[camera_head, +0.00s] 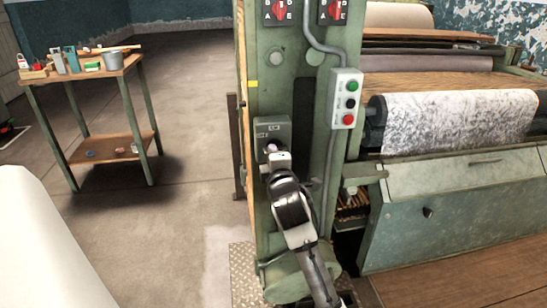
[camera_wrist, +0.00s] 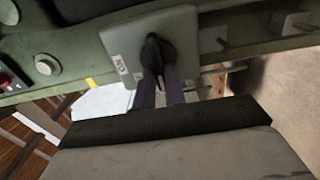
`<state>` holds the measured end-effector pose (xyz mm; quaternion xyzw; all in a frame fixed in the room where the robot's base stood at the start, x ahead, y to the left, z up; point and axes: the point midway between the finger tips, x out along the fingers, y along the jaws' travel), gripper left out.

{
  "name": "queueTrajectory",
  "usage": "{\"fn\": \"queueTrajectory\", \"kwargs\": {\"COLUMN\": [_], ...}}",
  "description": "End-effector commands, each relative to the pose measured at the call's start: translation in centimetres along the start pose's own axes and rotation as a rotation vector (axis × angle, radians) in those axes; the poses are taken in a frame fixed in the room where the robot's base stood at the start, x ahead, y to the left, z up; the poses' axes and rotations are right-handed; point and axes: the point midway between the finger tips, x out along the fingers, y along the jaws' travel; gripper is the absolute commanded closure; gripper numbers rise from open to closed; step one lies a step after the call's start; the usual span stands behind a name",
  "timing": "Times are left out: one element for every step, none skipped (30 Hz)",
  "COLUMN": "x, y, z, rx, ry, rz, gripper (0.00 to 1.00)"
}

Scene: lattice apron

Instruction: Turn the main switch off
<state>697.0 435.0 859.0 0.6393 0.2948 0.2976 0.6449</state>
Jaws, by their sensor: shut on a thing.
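The main switch is a grey-green box (camera_head: 269,130) on the front of the green machine post in the head view. In the wrist view its plate (camera_wrist: 130,38) carries a black rotary knob (camera_wrist: 154,48). My gripper (camera_head: 272,150) is up against the box and covers the knob in the head view. In the wrist view the two dark fingers of my gripper (camera_wrist: 159,80) are closed on the lower end of the knob. The knob points roughly up and down in the wrist picture.
A control box (camera_head: 346,98) with green, black and red buttons hangs right of the switch, fed by a grey conduit (camera_head: 325,45). A patterned roller (camera_head: 455,120) lies further right. A small table (camera_head: 100,72) with tools stands left. The floor between is clear.

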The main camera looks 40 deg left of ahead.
Motion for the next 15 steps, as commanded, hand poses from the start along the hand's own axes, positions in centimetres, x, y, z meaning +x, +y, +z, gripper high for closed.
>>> {"fn": "queueTrajectory", "kwargs": {"x": [0.01,0.01,0.01,0.01,0.01,0.01,0.01,0.01,0.02,0.02,0.02,0.02,0.02,0.02,0.02], "y": [0.04,0.04,0.05,0.05,0.05,0.06,0.06,0.06,0.06,0.06,0.06,0.05,0.05,0.05,0.05], "z": [-0.01,-0.01,-0.01,-0.01,-0.01,-0.01,-0.01,-0.01,-0.01,-0.01,-0.01,0.00,-0.01,-0.01,0.00], "rx": [-0.006,-0.008,-0.009,-0.009,-0.009,-0.009,-0.009,-0.009,-0.009,-0.009,-0.009,-0.009,-0.009,-0.009,-0.008], "ry": [0.000,0.000,0.000,0.000,0.000,0.000,0.000,0.000,0.000,0.000,0.000,0.000,0.000,0.000,0.000], "rz": [0.001,0.001,0.001,0.001,0.001,0.001,0.001,0.001,0.001,0.001,0.001,0.001,0.001,0.001,0.001], "gripper": [1.00,1.00,1.00,1.00,1.00,1.00,1.00,1.00,1.00,1.00,1.00,1.00,0.84,0.80,0.75]}}
